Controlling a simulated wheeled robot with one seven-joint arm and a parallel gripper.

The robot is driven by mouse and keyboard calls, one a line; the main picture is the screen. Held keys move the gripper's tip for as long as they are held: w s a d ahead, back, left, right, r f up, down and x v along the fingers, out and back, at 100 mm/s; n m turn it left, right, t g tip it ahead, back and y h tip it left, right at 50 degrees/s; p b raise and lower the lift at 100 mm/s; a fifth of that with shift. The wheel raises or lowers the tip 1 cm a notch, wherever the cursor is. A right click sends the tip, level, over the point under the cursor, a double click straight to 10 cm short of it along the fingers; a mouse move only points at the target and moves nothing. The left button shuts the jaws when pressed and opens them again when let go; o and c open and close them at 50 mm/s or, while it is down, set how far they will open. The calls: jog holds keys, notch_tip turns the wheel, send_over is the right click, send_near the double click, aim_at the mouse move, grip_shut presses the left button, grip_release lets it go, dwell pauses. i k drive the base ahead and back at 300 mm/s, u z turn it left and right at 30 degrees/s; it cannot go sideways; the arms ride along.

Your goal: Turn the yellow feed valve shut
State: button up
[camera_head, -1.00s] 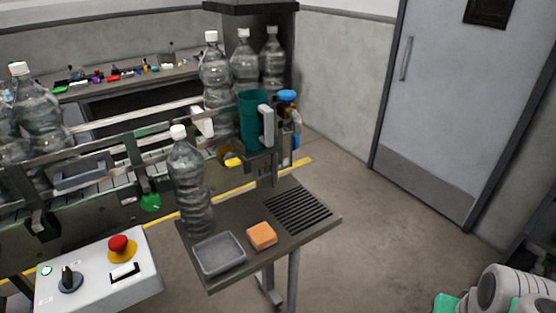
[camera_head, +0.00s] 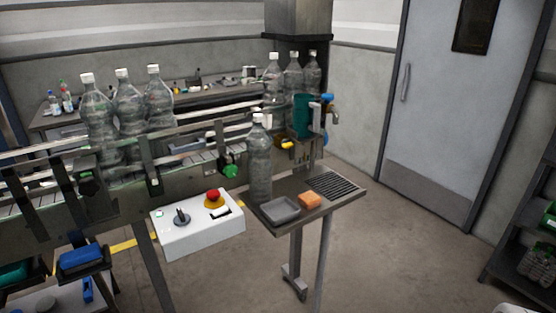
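The yellow feed valve (camera_head: 287,145) shows as a small yellow handle low on the labeller's right end, just below the teal cylinder (camera_head: 302,115). It is small in the picture and I cannot tell which way its handle is turned. A clear bottle (camera_head: 260,165) stands just left of it, upright at the back left of the small side table. My gripper is not in view.
The side table (camera_head: 290,222) carries a grey tray (camera_head: 280,209), an orange sponge (camera_head: 310,200) and a black grate (camera_head: 336,185). A control box (camera_head: 195,235) with a red button (camera_head: 213,195) is left of it. Floor to the right is clear up to the shelf.

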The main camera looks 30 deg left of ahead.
aim_at(286, 144)
jog(key=u, duration=1.7)
